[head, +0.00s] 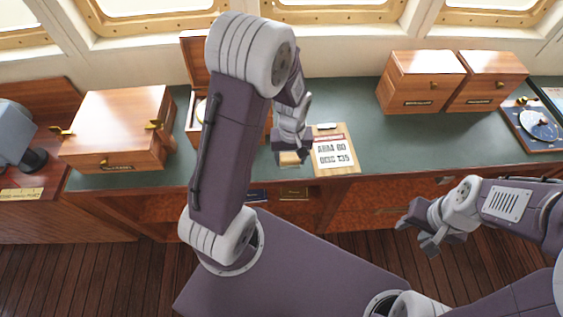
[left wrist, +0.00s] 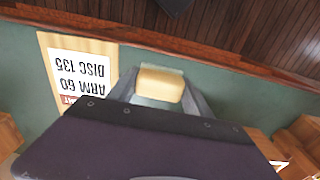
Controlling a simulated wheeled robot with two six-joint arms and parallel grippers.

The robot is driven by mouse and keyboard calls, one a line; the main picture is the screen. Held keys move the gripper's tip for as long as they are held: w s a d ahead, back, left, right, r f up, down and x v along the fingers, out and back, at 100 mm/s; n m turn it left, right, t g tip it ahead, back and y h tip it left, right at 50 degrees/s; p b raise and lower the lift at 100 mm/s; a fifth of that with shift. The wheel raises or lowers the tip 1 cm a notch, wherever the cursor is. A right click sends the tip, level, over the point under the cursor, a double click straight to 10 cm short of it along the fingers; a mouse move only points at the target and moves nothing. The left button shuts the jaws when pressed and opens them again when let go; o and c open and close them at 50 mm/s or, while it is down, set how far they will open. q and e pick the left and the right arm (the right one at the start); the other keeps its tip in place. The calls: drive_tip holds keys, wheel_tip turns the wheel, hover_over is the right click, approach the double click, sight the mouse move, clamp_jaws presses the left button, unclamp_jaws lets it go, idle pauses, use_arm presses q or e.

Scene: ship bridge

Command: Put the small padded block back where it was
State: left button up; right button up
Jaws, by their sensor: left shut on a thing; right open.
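The small padded block (left wrist: 161,83) is cream-yellow with rounded edges. In the left wrist view it sits between the two grey fingers of my left gripper (left wrist: 160,95), which is shut on it. In the head view the block (head: 290,158) shows below my left gripper (head: 291,152), over the front part of the green counter, just left of a card on a wooden board. I cannot tell whether the block touches the counter. My right gripper (head: 422,238) is open and empty, in front of the counter over the floor.
The board with the printed card (head: 334,154) reads "ARM 60 DISC 135". An open wooden box (head: 193,62) stands behind my left arm, partly hidden. A closed wooden box (head: 118,125) is at left, two more (head: 420,80) at back right. The green counter (head: 375,138) is clear right of the card.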

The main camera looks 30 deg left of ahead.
sight(281, 155)
use_arm(q)
drive_tip(key=a, duration=0.1)
drive_tip(key=a+f, duration=0.1)
drive_tip(key=w+a+f, duration=0.1)
drive_tip(key=shift+a+f, duration=0.1)
drive_tip(key=shift+a, duration=0.25)
drive_tip(key=shift+s, duration=0.1)
wheel_tip(281, 155, down, 4)
drive_tip(key=shift+s+d+r+p, duration=0.1)
drive_tip(key=shift+d+r+p, duration=0.05)
drive_tip(key=shift+p, duration=0.2)
drive_tip(key=shift+f, duration=0.25)
drive_tip(key=o, duration=1.6)
